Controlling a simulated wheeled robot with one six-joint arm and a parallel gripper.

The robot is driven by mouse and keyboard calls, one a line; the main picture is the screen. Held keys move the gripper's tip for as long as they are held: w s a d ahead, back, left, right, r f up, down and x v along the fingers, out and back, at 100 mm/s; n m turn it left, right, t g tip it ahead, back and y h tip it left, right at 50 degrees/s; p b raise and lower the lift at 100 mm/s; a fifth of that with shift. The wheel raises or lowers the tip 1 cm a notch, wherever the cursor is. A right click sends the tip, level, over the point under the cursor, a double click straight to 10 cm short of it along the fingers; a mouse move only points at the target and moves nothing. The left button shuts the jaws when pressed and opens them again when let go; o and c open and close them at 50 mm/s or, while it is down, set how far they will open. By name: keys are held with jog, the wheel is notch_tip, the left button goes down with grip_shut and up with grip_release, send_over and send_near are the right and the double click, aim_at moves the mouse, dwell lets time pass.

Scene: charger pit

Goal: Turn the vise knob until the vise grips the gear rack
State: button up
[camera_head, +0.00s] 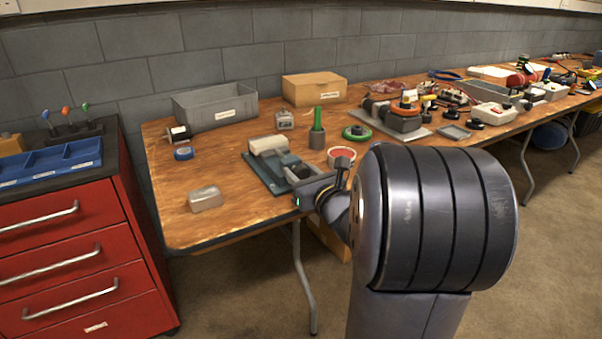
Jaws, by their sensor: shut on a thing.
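The vise (268,172) is a dark teal-grey tool lying on the wooden workbench near its front edge, with a pale block at its far end. My gripper (306,183) is at the near right end of the vise, low over the bench edge, and is shut on the vise knob. The knob itself is mostly hidden by my gripper and wrist. I cannot make out the gear rack clearly, or whether the vise jaws touch it.
The workbench (225,215) has a grey metal block (206,198) at front left. A grey bin (215,106) and a cardboard box (314,89) stand by the wall. A red drawer cabinet (75,255) is left.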

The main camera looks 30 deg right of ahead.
jog(key=shift+c, duration=1.3)
jog(key=shift+m+b, duration=0.3)
